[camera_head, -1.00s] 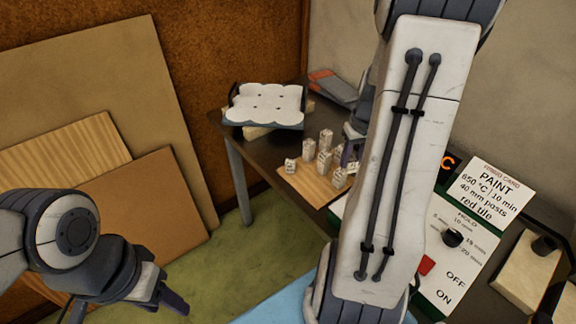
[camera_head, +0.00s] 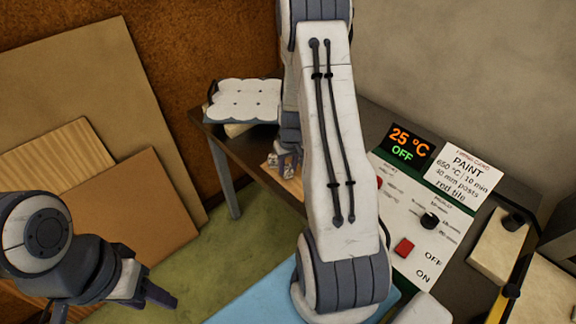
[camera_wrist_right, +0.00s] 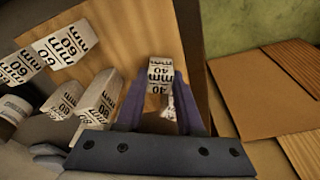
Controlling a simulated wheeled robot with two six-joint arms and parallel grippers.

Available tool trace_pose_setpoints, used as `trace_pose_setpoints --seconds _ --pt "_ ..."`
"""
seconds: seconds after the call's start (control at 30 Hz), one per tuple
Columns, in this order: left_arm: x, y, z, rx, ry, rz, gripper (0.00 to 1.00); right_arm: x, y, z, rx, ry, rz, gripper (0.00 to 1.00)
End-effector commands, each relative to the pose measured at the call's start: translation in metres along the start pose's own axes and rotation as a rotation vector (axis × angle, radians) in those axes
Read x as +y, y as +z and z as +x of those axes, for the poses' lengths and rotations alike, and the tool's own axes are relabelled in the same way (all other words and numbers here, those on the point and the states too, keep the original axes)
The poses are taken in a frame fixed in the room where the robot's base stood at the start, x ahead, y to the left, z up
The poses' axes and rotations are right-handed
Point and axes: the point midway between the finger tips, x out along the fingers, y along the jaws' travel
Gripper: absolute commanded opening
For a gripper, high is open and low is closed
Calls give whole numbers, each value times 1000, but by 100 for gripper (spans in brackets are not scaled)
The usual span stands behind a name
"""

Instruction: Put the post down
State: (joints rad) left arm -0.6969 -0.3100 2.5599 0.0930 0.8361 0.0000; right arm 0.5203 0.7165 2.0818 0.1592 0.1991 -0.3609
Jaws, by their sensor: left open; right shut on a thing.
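My right gripper (camera_wrist_right: 158,88) is shut on a white post marked 40 mm (camera_wrist_right: 160,72), seen upright between the purple fingers in the right wrist view. Another pale piece (camera_wrist_right: 168,104) shows between the fingers behind it; I cannot tell what it is. The wooden board (camera_wrist_right: 135,32) lies beyond the fingers; whether the post touches it is unclear. Other posts stand to the left, marked 60 mm (camera_wrist_right: 62,42) and 80 (camera_wrist_right: 100,96). In the head view my right arm hides most of the posts and the board (camera_head: 293,187). My left gripper (camera_head: 168,299) is open and empty at the lower left.
A white scalloped tray (camera_head: 245,98) sits at the table's back left corner. Brown boards (camera_head: 115,210) lean at left. The green floor (camera_head: 225,235) there is clear.

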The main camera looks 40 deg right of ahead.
Motion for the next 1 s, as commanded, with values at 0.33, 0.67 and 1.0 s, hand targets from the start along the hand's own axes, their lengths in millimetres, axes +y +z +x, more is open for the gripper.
trace_pose_setpoints --seconds 0.33,0.67,1.0 --pt "0 0 1 0 0 0 50 0 1 6 2 1 1 0" --pt "0 0 3 0 0 0 50 0 1 7 1 0 1 66" --pt "0 0 1 0 0 0 50 1 0 -6 4 1 -1 66"
